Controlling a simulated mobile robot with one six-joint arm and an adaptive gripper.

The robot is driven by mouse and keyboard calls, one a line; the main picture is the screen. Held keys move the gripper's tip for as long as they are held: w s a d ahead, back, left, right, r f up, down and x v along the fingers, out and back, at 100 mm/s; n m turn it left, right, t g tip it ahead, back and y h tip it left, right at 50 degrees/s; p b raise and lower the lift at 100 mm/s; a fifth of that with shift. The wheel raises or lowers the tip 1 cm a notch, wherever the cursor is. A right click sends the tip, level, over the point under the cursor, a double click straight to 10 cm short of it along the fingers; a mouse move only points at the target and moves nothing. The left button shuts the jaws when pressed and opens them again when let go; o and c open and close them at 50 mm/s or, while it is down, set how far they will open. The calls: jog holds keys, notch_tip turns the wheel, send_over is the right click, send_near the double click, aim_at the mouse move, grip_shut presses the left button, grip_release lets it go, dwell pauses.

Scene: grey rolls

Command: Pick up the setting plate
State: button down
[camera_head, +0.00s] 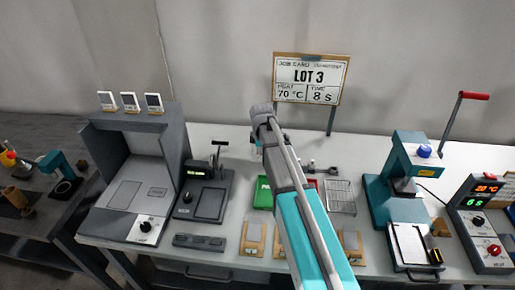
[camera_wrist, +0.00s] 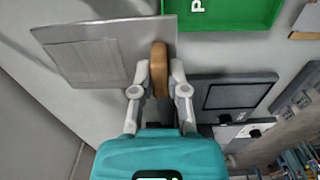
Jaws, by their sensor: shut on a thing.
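The setting plate appears to be the flat grey metal plate (camera_wrist: 95,55) with a tan handle (camera_wrist: 159,60), in the upper left of the wrist view. A duller rectangular patch shows on the plate's face. My gripper (camera_wrist: 160,78) is shut on the tan handle, with one finger on each side of it. The plate reaches out to the left of the fingers. In the head view my arm hides the handle and most of the gripper, and I cannot make out the plate there. I cannot tell whether the plate touches the table.
A green tray (camera_head: 262,193) lies near the arm, with a wire rack (camera_head: 340,196) to its right. A dark device (camera_head: 203,192) and a grey booth (camera_head: 140,180) stand left. A teal press (camera_head: 404,180) and control box (camera_head: 484,222) stand right. A job card (camera_head: 311,80) stands behind.

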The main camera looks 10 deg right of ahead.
jog(key=s+r+p, duration=0.2)
jog(key=s+r, duration=0.1)
jog(key=s, duration=0.4)
jog(key=shift+d, duration=0.2)
dwell(0.5)
